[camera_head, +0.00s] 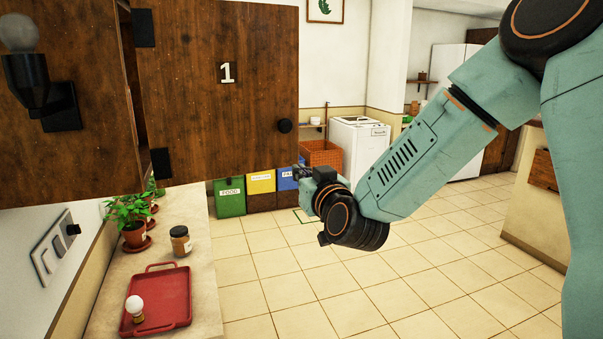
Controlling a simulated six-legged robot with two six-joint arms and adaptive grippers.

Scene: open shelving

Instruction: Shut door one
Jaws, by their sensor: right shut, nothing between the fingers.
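My right gripper (303,172) is just below and right of the door's lower right corner, below the knob. It is shut and empty. I cannot tell whether it touches the door. The inside of the cabinet is mostly hidden. My left gripper is not in view.
Below the door, a counter (205,215) holds a red tray (172,293) with a light bulb, a brown jar (181,241) and potted plants (133,218). A wall lamp (38,85) sticks out at the left. Coloured bins (230,197) stand behind. The tiled floor at right is clear.

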